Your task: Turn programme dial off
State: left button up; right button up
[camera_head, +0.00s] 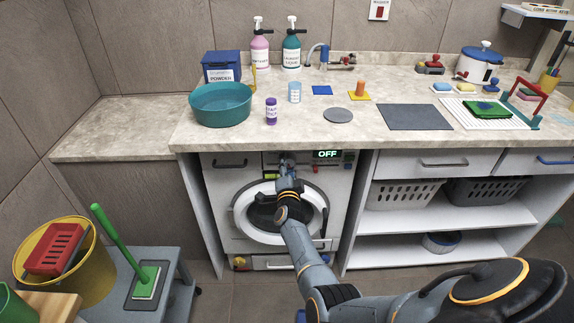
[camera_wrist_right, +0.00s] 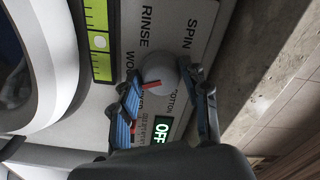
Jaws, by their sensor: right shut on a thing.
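The washing machine (camera_head: 226,221) stands under the counter with its round door closed. A small display (camera_head: 327,154) on its panel reads OFF in green, and this display also shows in the right wrist view (camera_wrist_right: 162,130). The programme dial (camera_wrist_right: 160,70) is a pale round knob with a red pointer mark, among the labels RINSE, SPIN and others partly covered. My right gripper (camera_head: 287,163) is at the panel. In the wrist view its two fingers (camera_wrist_right: 164,76) sit either side of the dial, shut on it. In the head view the gripper hides the dial. My left gripper is not in view.
The counter (camera_head: 400,150) above holds a teal basin (camera_head: 221,105), bottles and a dark mat (camera_head: 414,117). Shelves with grey baskets (camera_head: 403,194) are right of the machine. A grey stool (camera_head: 181,285) with a green-handled brush (camera_head: 124,240) stands at lower left, beside a yellow bucket (camera_head: 88,277).

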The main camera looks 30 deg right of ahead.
jog(key=n+p, duration=0.1)
jog(key=n, duration=0.8)
jog(key=shift+d+f, duration=0.1)
jog(key=n, duration=0.4)
jog(key=shift+s+n, duration=0.1)
jog(key=shift+n, duration=0.3)
jog(key=n, duration=0.3)
jog(key=shift+d+n, duration=0.1)
jog(key=shift+n, duration=0.2)
jog(key=n, duration=0.3)
jog(key=shift+s+d+n, duration=0.1)
jog(key=shift+n, duration=0.2)
jog(key=n+b, duration=0.1)
jog(key=n, duration=0.1)
jog(key=shift+n, duration=0.3)
jog(key=n+b, duration=0.1)
jog(key=n, duration=0.2)
jog(key=shift+n+b, duration=1.2)
jog(key=shift+n, duration=0.8)
jog(key=shift+d+r+n, duration=0.1)
jog(key=shift+r+n, duration=0.1)
jog(key=shift+n, duration=0.1)
